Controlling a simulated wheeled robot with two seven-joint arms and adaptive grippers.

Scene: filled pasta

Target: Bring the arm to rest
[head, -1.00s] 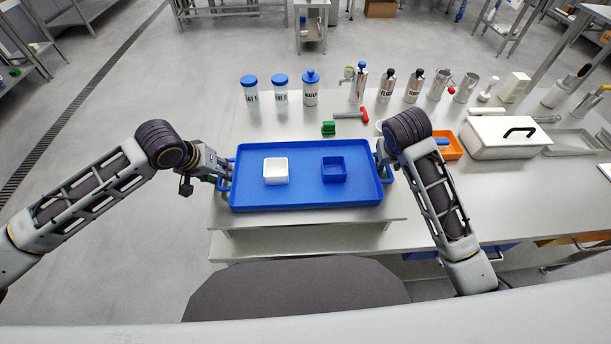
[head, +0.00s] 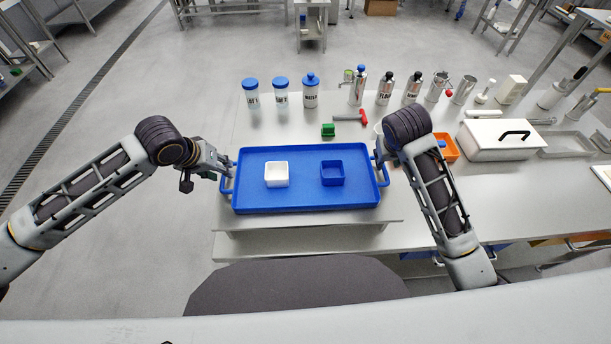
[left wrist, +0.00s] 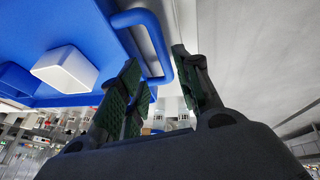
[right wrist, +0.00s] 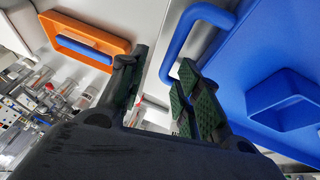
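The blue tray (head: 300,198) lies level on the metal worktop, with a white square bowl (head: 276,180) and a blue square bowl (head: 332,181) inside. My left gripper (head: 226,164) is at the tray's left handle (head: 227,185). In the left wrist view its fingers (left wrist: 156,62) are spread apart, with the blue handle (left wrist: 150,18) between or just beyond their tips. My right gripper (right wrist: 160,64) is also spread open beside the tray's right handle (right wrist: 176,45); in the head view the forearm mostly hides it. Neither gripper visibly clamps anything.
Labelled shakers (head: 310,97) and metal bottles (head: 386,90) stand along the back. A red-handled tool (head: 352,118) and green block (head: 328,130) lie behind the tray. An orange tray (head: 449,152) and lidded white box (head: 500,152) are at right. Floor left of the table is clear.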

